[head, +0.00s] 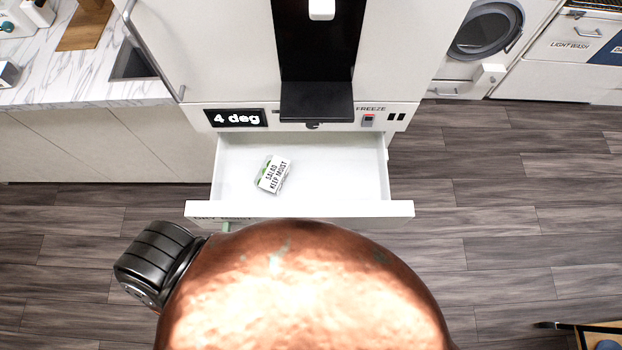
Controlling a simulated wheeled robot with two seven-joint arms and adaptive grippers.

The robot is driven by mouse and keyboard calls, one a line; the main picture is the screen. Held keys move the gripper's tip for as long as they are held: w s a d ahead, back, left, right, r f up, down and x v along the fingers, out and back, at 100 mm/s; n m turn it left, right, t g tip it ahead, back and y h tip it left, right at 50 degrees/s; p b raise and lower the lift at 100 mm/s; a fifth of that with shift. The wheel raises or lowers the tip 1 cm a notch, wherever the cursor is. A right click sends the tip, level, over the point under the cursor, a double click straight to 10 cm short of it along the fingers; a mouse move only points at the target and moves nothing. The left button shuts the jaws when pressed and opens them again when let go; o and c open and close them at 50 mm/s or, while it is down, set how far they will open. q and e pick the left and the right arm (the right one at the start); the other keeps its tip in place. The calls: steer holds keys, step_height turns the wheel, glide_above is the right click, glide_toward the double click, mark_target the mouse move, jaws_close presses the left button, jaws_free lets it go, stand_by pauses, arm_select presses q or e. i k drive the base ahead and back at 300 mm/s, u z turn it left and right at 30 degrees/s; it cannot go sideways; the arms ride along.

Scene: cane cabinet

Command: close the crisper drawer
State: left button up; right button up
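The crisper drawer (300,208) is white and stands pulled out from the lower front of the fridge (205,60), below the panel with the "4 deg" display. Inside it lies a small white and green pack (273,174) labelled "SALAD KEEP MOIST", left of the middle. A large copper-coloured rounded part of my body fills the bottom middle and hides what is below the drawer front. A black joint-like part of mine shows at its left. Neither gripper can be seen in the head view.
A marble counter with a sink (132,62) stands at the left. A washing machine (485,42) is at the upper right. The wood floor (520,220) right of the drawer is clear, except for a small wooden item at the lower right corner.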

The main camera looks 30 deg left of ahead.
mark_target(207, 215)
steer(key=z, duration=0.15)
steer(key=k, duration=1.05)
steer(key=u, duration=0.5)
